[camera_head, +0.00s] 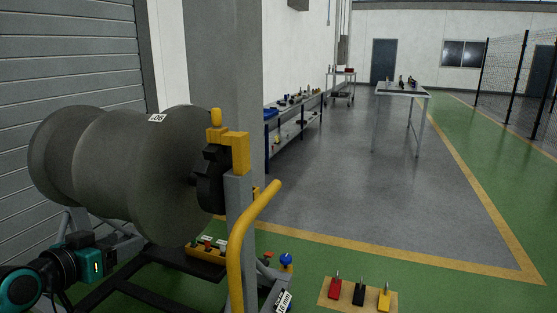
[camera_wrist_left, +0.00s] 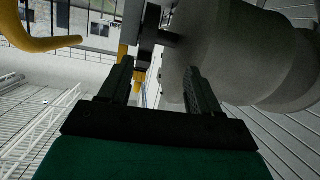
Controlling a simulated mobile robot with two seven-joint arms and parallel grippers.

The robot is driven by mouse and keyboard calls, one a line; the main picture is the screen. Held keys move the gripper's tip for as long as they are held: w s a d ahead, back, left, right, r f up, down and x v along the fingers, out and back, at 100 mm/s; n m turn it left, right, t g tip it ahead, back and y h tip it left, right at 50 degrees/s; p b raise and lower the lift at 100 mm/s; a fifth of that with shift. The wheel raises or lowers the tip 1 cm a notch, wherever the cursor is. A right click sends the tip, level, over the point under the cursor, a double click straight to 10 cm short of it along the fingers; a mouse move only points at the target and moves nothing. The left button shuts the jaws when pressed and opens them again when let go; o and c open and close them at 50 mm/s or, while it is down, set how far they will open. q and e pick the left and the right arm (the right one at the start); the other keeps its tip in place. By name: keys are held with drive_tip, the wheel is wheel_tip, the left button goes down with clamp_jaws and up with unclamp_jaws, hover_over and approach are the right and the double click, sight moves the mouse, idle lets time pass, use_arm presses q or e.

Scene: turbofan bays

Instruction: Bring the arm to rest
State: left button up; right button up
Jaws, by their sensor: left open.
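My left arm (camera_head: 62,266) comes in at the lower left of the head view, teal and black, in front of the stand below a large grey spool. In the left wrist view my left gripper (camera_wrist_left: 160,66) has its two black fingers spread apart with nothing held between them. The grey spool (camera_head: 150,170) lies on its side and also fills the upper right of the wrist view (camera_wrist_left: 225,50). Whether the fingers are clear of the spool is hard to tell. The fingertips are not clear in the head view. My right gripper is not in view.
A grey post with a yellow latch (camera_head: 236,150) and a curved yellow handle (camera_head: 240,245) stand right of the spool. Red, black and yellow blocks (camera_head: 359,292) sit on a floor board. A workbench (camera_head: 300,108) and table (camera_head: 402,90) stand farther back. The grey floor between is clear.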

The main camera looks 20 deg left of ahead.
use_arm(q)
drive_tip(key=s+d+f+g+p, duration=0.1)
drive_tip(key=d+f, duration=0.2)
drive_tip(key=f, duration=0.3)
drive_tip(key=s+d+f+g, duration=0.1)
drive_tip(key=s+d+f, duration=0.1)
drive_tip(key=d+f, duration=0.25)
drive_tip(key=s+d+f+m+g+h+p, duration=0.1)
drive_tip(key=s+d+f, duration=0.4)
drive_tip(key=d, duration=0.4)
drive_tip(key=s+d+f+m+h+p, duration=0.1)
drive_tip(key=s+d+f, duration=0.4)
drive_tip(key=d, duration=0.5)
wheel_tip(320, 180, down, 2)
drive_tip(key=shift+f+m+g+p, duration=0.15)
drive_tip(key=shift+m+g+p, duration=0.25)
drive_tip(key=shift+m, duration=0.2)
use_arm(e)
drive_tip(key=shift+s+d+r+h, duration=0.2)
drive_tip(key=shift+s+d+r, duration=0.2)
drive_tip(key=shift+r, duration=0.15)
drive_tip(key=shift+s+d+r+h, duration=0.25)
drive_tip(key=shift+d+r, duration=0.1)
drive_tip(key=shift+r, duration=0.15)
use_arm(q)
drive_tip(key=shift+s, duration=0.1)
